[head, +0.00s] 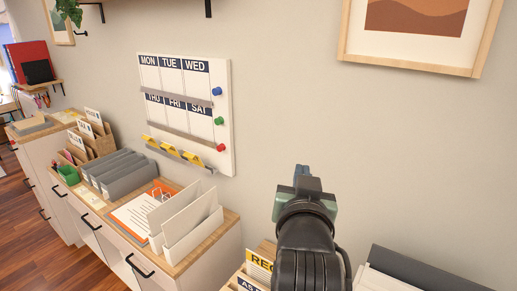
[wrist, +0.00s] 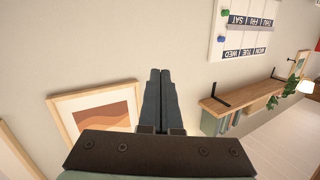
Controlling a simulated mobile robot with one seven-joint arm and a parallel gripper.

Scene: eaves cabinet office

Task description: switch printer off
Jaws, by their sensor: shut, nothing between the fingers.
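My gripper (head: 302,172) is raised in front of the wall, right of the middle of the head view. Its two fingers are together and empty, as the wrist view also shows (wrist: 160,90). No printer can be made out for sure. A dark grey and white object (head: 425,274) is cut off by the lower right edge of the head view, to the right of and below my gripper. I cannot tell whether it is the printer. No power switch can be seen in either view.
White cabinets with wooden tops (head: 205,252) run along the wall at left, holding files and papers. A weekday board (head: 225,140) hangs above. A framed picture (head: 485,40) hangs at upper right. In the wrist view, a wall shelf (wrist: 245,98) appears upside down.

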